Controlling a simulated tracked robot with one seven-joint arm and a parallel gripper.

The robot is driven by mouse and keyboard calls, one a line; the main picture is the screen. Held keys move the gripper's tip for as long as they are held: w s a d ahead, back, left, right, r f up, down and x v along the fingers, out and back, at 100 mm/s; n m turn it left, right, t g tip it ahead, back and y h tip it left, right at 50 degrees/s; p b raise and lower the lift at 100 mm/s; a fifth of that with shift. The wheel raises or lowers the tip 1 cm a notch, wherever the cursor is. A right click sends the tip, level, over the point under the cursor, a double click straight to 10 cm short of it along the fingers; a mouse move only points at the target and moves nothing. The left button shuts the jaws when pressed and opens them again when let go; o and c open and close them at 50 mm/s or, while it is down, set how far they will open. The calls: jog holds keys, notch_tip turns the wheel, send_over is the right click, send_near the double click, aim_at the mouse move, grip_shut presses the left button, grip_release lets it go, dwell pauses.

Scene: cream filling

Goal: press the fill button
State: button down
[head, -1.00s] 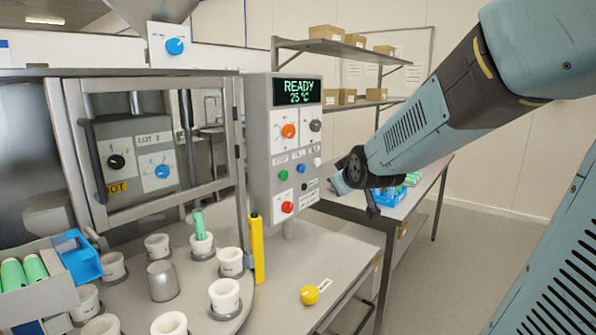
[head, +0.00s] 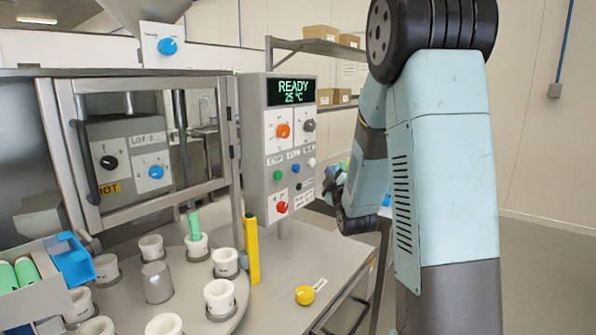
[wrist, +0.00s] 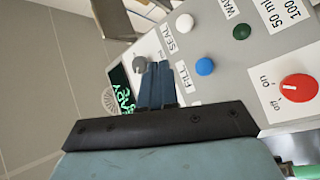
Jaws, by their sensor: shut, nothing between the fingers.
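The control panel (head: 266,120) stands in the middle of the head view, its display reading READY 25 °C. The blue button (head: 295,169) sits between a green button (head: 278,175) and a white one (head: 311,162). In the wrist view the blue button (wrist: 204,66) is beside the label FILL (wrist: 183,76). My gripper (head: 330,183) is at the panel's lower right edge in the head view, partly hidden by my arm. In the wrist view my gripper's blue fingers (wrist: 157,68) are shut and empty, left of the blue button and apart from it in the picture. I cannot tell their distance from the panel.
A red knob (head: 282,207) and an orange knob (head: 283,131) are on the same panel. A yellow post (head: 251,250) stands below it, beside a turntable with several white cups. A yellow knob-like piece (head: 305,295) lies on the table. Shelves with boxes stand behind.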

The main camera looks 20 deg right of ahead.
aim_at(296, 168)
jog(key=shift+w+d+f+n+t+y, duration=0.1)
jog(key=shift+f+n+t+y, duration=0.05)
jog(key=shift+f+n+t, duration=0.45)
jog(key=shift+w+d+f+n+t+y, duration=0.1)
jog(key=shift+f+n+t+y, duration=0.05)
jog(key=shift+f+n+t, duration=0.4)
jog(key=shift+r+n, duration=0.1)
jog(key=shift+n, duration=0.15)
jog(key=w+a, duration=0.5)
jog(key=w, duration=0.1)
jog(key=shift+w+a, duration=0.25)
jog(key=shift+w, duration=0.15)
jog(key=shift+w+a, duration=0.15)
dwell(1.5)
jog(key=shift+w+a+r, duration=0.1)
jog(key=shift+w+a, duration=0.05)
